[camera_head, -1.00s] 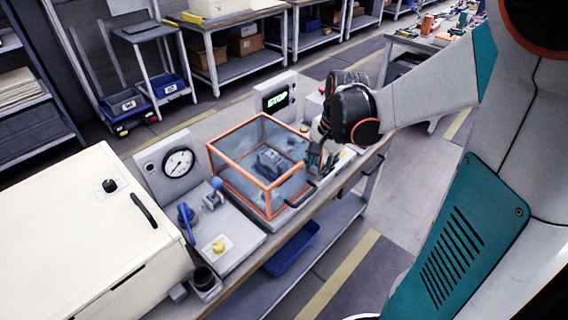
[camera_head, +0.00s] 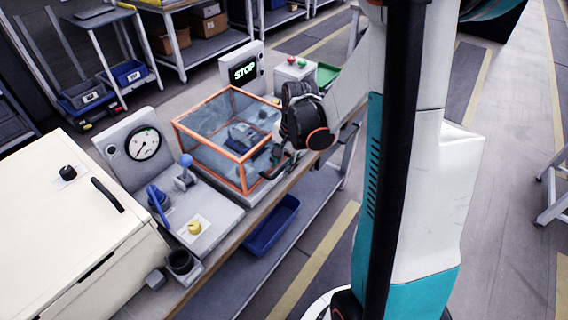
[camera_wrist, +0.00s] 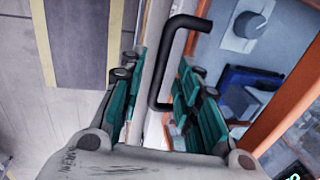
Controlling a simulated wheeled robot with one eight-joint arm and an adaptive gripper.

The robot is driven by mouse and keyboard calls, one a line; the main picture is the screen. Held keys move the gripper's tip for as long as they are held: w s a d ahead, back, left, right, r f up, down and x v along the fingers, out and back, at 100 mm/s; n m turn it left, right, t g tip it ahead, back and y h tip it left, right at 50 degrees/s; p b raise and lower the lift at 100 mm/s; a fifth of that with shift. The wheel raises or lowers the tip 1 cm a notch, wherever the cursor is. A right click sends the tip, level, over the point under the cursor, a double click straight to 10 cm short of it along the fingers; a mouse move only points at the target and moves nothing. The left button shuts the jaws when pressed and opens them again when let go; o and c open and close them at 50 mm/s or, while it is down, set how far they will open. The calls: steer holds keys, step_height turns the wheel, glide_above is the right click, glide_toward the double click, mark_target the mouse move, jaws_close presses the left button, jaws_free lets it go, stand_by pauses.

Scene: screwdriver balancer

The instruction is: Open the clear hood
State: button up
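The clear hood (camera_head: 205,155) is a see-through box with an orange frame on the workbench. It looks closed over a grey-blue device (camera_head: 245,136). My gripper (camera_head: 278,158) is low at the hood's front right side. In the wrist view, my gripper (camera_wrist: 158,108) is open, with teal fingers on both sides of a pale edge. A black U-shaped handle (camera_wrist: 158,75) lies between the fingers, nearer the right one, and its lower end is partly hidden. An orange frame bar (camera_wrist: 285,110) is to its right. I cannot tell whether a finger touches the handle.
A gauge panel (camera_head: 143,147), a blue lever (camera_head: 158,203) and a yellow knob (camera_head: 195,227) are left of the hood. A STOP display (camera_head: 243,70) stands behind it. A cream cabinet (camera_head: 60,230) is at left. A blue bin (camera_head: 272,225) is on the lower shelf.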

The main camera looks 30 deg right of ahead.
jaws_close()
